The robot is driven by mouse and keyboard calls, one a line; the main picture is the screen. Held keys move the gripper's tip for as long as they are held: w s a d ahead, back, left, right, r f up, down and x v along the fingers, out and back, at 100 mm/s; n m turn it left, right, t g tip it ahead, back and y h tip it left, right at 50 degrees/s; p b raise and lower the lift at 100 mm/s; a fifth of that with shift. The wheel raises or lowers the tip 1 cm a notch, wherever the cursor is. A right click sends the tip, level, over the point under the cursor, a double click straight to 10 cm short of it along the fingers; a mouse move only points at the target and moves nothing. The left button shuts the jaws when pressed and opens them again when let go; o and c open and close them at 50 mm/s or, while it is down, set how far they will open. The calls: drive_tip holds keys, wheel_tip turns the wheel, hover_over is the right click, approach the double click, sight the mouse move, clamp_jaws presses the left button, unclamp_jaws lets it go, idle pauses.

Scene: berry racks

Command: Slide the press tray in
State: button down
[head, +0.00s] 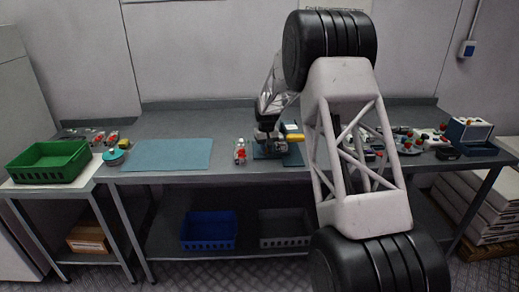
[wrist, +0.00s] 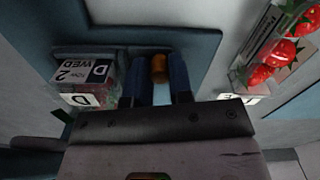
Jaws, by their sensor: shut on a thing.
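My gripper (wrist: 159,78) has its two dark blue fingers on either side of an orange-brown knob (wrist: 159,66) in the wrist view, shut on it. What the knob is fixed to is mostly hidden by the fingers and the gripper body. A blue-grey surface (wrist: 190,42) lies around and beyond the fingers. In the head view my gripper (head: 268,140) is low over the middle of the bench, by a dark blue mat (head: 289,156). I cannot clearly make out the press tray or how far in it is.
A clear punnet of red berries (wrist: 278,50) is close on the right; a punnet (head: 240,152) shows left of my gripper in the head view. Bench right is crowded; the flat blue mat (head: 170,154) is clear.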

drive_tip(key=c, duration=1.3)
unclamp_jaws()
drive_tip(key=shift+r, duration=3.9)
drive_tip(key=shift+o, duration=0.2)
